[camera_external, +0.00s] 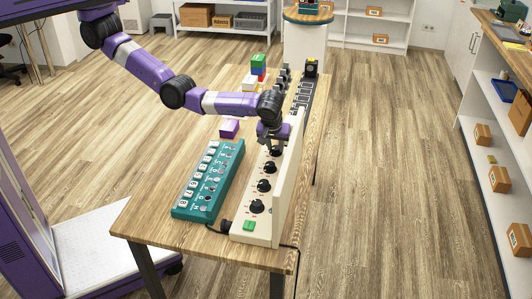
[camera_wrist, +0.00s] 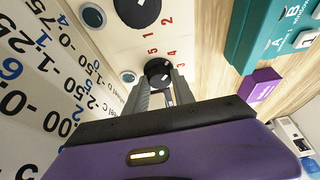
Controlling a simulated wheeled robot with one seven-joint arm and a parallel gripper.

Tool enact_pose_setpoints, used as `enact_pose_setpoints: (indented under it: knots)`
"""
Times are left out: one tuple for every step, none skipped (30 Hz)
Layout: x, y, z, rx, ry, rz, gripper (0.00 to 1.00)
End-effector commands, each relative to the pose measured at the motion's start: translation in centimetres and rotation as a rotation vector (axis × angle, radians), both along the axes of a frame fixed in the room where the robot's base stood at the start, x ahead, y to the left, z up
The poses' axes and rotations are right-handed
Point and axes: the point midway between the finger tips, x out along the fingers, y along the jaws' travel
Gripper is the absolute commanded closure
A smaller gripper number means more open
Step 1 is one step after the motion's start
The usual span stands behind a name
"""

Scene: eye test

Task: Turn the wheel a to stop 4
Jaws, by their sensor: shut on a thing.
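A white panel (camera_external: 238,236) with a row of black knobs stands on the wooden table, with a tall white board along its right side. The near knobs (camera_external: 257,206), (camera_external: 264,186) and (camera_external: 270,168) are clear of my gripper (camera_external: 272,138), which is at the far end of the row. In the wrist view my gripper's fingers (camera_wrist: 160,92) are shut on a black knob (camera_wrist: 157,68), one finger on each side. Numerals 3, 4 and 5 are printed near this knob. Its pointer is hard to read. Another black knob (camera_wrist: 135,10) lies beyond it. I cannot read which knob is a.
A teal box with white keys (camera_external: 238,150) lies left of the panel. A purple block (camera_external: 230,128) is near my gripper. Stacked coloured blocks (camera_external: 258,63) stand farther back. Shelves line the right side.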

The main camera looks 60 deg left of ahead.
Motion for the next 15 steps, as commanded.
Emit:
enact_pose_setpoints:
  knots:
    - [-0.02,-0.07,-0.19,-0.001,0.002,0.015,1.0]
    - [-0.02,-0.06,-0.18,-0.001,0.002,0.023,1.0]
    - [-0.03,-0.06,-0.17,0.0,0.002,0.033,1.0]
    - [-0.04,-0.05,-0.16,-0.001,0.002,0.039,1.0]
    - [-0.03,-0.06,-0.13,-0.001,0.002,0.045,1.0]
    - [-0.02,-0.06,-0.09,-0.001,0.002,0.05,1.0]
    - [-0.02,-0.07,-0.06,-0.001,0.002,0.053,1.0]
    - [-0.01,-0.07,-0.04,-0.001,0.002,0.056,1.0]
    - [-0.01,-0.08,0.0,-0.001,0.002,0.059,1.0]
    - [-0.01,-0.08,0.02,-0.002,0.001,0.061,1.0]
    - [-0.01,-0.08,0.03,-0.001,0.002,0.062,1.0]
    - [-0.01,-0.08,0.05,-0.001,0.001,0.063,1.0]
    - [-0.01,-0.08,0.06,-0.001,0.001,0.063,1.0]
    - [-0.01,-0.08,0.06,-0.001,0.001,0.063,1.0]
    - [-0.01,-0.08,0.06,-0.001,0.001,0.063,1.0]
